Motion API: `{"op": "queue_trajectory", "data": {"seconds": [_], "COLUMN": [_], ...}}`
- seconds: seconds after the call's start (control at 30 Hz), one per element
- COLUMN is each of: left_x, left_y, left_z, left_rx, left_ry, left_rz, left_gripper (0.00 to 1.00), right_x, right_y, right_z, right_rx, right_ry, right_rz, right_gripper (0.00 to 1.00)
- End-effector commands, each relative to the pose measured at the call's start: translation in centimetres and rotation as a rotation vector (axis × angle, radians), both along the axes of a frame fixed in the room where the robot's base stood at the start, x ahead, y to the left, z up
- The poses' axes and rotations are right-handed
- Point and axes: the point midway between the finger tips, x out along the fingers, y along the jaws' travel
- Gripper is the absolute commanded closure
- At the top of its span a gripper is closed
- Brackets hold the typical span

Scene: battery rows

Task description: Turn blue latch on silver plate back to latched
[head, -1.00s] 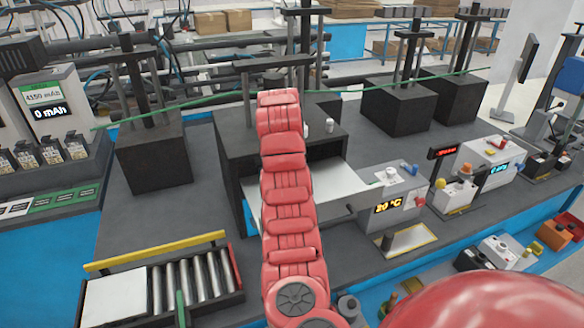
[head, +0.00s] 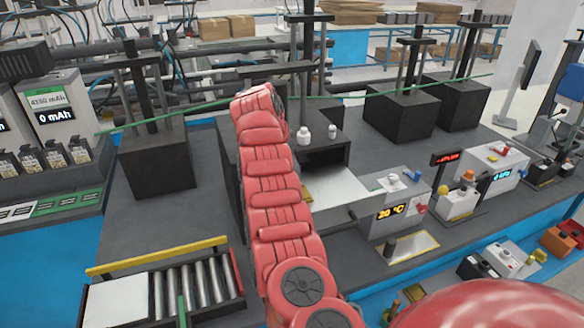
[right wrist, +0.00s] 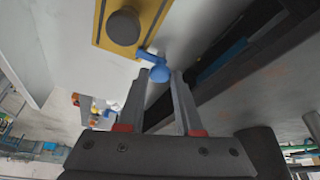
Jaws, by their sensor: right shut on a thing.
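The silver plate (head: 340,193) lies at the mouth of a black press-like station in the middle of the head view, partly hidden by my red arm. In the right wrist view, the pale plate surface (right wrist: 190,22) fills the upper part, with a yellow-edged fitting and a dark round knob on it. The blue latch (right wrist: 160,73) has a short arm and a round end beside that fitting. My right gripper (right wrist: 160,82) has its two fingers on either side of the latch's round end, shut on it. The gripper is hidden in the head view. My left gripper is not in view.
Two white bottles (head: 304,133) stand on the black station. A control box reading 20 °C (head: 392,207) is to the right, with a yellow-edged knob plate (head: 415,246) in front. A roller tray (head: 195,283) is at lower left.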

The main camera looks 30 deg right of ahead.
Motion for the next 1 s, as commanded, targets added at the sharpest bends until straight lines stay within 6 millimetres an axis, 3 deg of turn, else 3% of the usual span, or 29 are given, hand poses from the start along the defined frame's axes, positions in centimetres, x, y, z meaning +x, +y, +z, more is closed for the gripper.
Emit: {"op": "queue_trajectory", "data": {"seconds": [0.37, 0.4, 0.57, 0.87, 1.0], "left_x": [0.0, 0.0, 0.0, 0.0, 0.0], "left_y": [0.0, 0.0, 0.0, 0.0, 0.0], "left_z": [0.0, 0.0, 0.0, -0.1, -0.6], "left_rx": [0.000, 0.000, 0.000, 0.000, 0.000], "left_ry": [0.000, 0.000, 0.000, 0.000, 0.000], "left_rz": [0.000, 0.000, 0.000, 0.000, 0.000], "left_gripper": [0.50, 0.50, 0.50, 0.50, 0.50], "right_x": [-0.1, -0.1, -0.1, 0.0, 0.0], "right_y": [-0.1, -0.1, -0.1, 0.0, 0.5], "right_z": [0.0, 0.0, 0.0, 0.1, 1.1], "right_rx": [0.000, 0.000, 0.000, 0.001, 0.001], "right_ry": [0.001, 0.001, 0.002, 0.001, -0.001], "right_rz": [-0.007, -0.007, -0.006, -0.005, -0.004], "right_gripper": [1.00, 0.64, 0.36, 0.36, 0.36]}}
